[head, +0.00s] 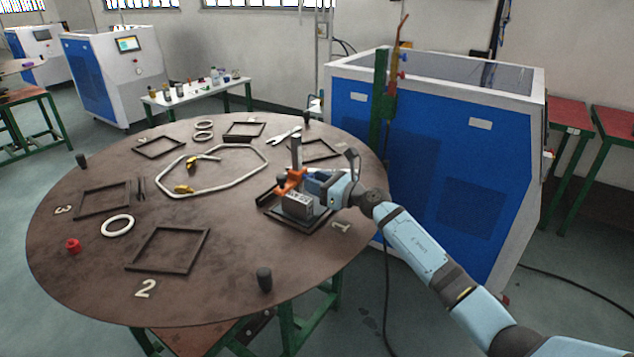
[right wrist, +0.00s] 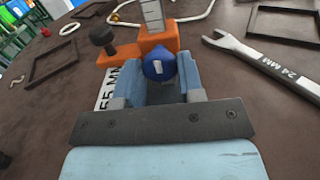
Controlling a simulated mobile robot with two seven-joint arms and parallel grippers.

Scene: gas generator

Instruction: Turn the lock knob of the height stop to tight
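The height stop is an orange body on an upright grey scaled column (right wrist: 153,14); in the head view its orange part (head: 290,182) stands on the table near the number 1. The lock knob (right wrist: 159,67) is blue and round with a white mark, on the near side of the orange body (right wrist: 160,38). My right gripper (right wrist: 161,72) has a blue finger on each side of the knob, and the knob fills the gap between the tips, so it looks shut on it. In the head view the right gripper (head: 312,181) reaches in from the right. My left gripper is not in view.
A black knob (right wrist: 103,36) on an orange arm is left of the column. A grey block labelled 55 MM (head: 297,205) sits beside the stop. A 24 MM wrench (right wrist: 262,66) lies to the right. Dark square frames (head: 168,250) and a white tube loop (head: 213,147) lie on the table.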

